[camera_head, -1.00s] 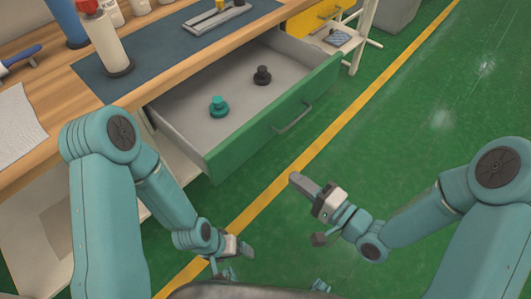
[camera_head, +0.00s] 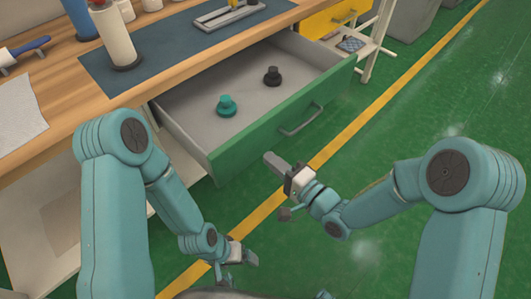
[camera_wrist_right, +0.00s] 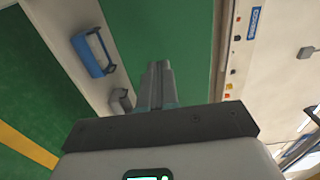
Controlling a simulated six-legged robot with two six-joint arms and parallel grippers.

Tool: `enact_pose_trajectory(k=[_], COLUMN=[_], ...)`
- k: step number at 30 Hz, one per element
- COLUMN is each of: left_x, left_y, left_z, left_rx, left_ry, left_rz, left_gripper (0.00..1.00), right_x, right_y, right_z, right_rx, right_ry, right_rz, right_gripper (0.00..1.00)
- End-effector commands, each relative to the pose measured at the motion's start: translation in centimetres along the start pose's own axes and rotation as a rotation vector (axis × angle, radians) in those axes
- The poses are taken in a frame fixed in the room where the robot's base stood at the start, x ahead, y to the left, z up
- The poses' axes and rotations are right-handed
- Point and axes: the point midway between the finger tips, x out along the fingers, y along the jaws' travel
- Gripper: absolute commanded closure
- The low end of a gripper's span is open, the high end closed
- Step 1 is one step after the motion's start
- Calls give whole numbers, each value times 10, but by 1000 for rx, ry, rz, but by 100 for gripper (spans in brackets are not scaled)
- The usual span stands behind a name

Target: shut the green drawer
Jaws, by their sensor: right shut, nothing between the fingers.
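The green drawer (camera_head: 265,135) is pulled out from under the wooden workbench. Its green front carries a grey bar handle (camera_head: 300,121). A teal knobbed piece (camera_head: 226,105) and a black knobbed piece (camera_head: 272,75) stand on its grey floor. My right gripper (camera_head: 272,159) is shut and empty, in front of the drawer front, left of and below the handle. Contact is not clear. Its closed fingers (camera_wrist_right: 158,80) point at a green surface in the right wrist view. My left gripper (camera_head: 250,259) hangs low near the bottom; its jaws are too small to read.
The wooden workbench (camera_head: 150,75) holds a dark mat (camera_head: 175,50), bottles and tools. A yellow drawer (camera_head: 325,20) is beyond the green one. A white rack (camera_head: 372,45) stands behind it. Green floor with a yellow line (camera_head: 385,98) is clear at right.

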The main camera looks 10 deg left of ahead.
Motion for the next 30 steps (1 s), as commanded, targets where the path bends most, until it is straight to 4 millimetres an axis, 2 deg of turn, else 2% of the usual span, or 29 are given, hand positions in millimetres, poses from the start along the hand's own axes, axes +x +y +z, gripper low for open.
enact_pose_trajectory(k=[3, 6, 23, 26, 30], left_x=[0, 0, 2, 4, 10], left_y=[0, 0, -1, -2, -4], left_z=[0, 0, 0, 0, 0], left_rx=[0, 0, 0, 0, 0], left_ry=[0, 0, 0, 0, 0], left_rz=[0, 0, 0, 0, 0], left_gripper=[10, 10, 10, 10, 10], right_x=[18, 26, 34, 42, 61], right_y=[0, 0, 0, 1, 2], right_z=[0, -1, -2, -1, -1], right_rx=[-1, -1, -1, -1, -3], right_ry=[-1, -1, 0, -2, -2], right_rz=[-1, 0, 0, -1, -2], right_gripper=[100, 100, 100, 100, 100])
